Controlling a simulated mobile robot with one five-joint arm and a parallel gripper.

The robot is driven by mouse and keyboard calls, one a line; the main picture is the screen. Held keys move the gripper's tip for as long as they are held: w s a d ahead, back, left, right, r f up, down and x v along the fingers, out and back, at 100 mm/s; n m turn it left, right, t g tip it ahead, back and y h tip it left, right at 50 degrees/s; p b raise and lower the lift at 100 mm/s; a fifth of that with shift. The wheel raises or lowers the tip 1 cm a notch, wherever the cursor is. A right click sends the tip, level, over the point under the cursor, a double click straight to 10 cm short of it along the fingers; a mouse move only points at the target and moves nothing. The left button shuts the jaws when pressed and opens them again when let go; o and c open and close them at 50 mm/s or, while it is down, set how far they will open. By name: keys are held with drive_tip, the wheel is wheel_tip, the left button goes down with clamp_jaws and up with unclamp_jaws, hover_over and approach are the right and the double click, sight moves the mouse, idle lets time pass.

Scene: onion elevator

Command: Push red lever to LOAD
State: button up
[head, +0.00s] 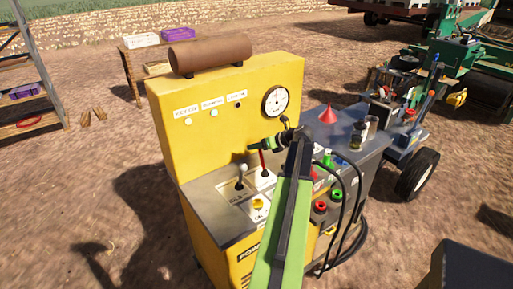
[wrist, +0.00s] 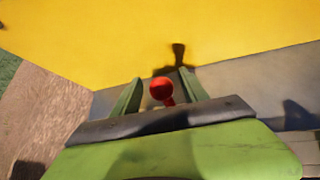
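The red lever (head: 263,163) rises from the grey top of a yellow power unit (head: 222,115) in the head view. Its label is too small to read. My gripper (head: 253,146) is at the lever's top, reaching in from the right. In the wrist view, the lever's round red knob (wrist: 161,88) shows between the two green fingers of my gripper (wrist: 159,79). The fingers are apart, with a gap on each side of the knob. The lever's lower part is hidden by the gripper body in the wrist view.
A second lever with a pale knob (head: 243,168) stands just left of the red one. A yellow knob (head: 258,204) is in front. The yellow back panel with a gauge (head: 276,100) rises behind. Black hoses (head: 357,205) and a red cone (head: 328,114) are at right.

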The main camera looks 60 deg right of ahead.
drive_tip(key=p+v, duration=0.9)
drive_tip(key=v, duration=0.8)
drive_tip(key=shift+s, duration=0.2)
drive_tip(key=shift+r, duration=0.1)
